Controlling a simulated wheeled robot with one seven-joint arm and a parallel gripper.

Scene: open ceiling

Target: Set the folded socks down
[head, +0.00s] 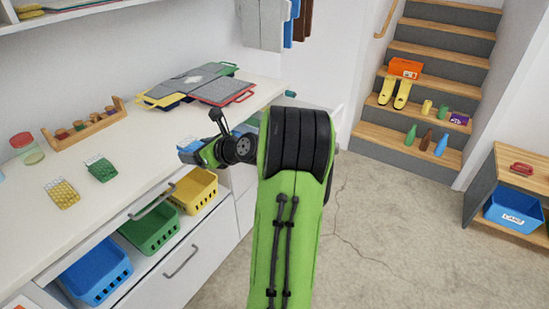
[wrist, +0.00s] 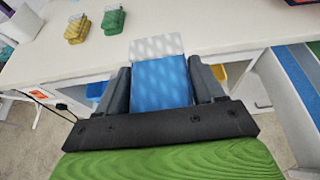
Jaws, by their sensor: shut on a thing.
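The folded socks (wrist: 160,82) are a blue patterned bundle with a pale grey-white patterned end. My gripper (wrist: 162,88) is shut on them, one dark finger on each side. In the head view the blue socks (head: 190,148) show at the tip of my gripper (head: 197,152), near the counter's front edge and above the open drawers. The white counter (wrist: 225,45) lies just beyond the socks in the wrist view. I cannot tell whether they touch it.
A yellow folded bundle (head: 62,193) and a green one (head: 101,168) lie on the counter. A wooden rack with jars (head: 85,128), a lidded jar (head: 27,148) and stacked folders (head: 200,82) stand farther back. Blue, green and yellow baskets (head: 195,190) sit in the open drawer below.

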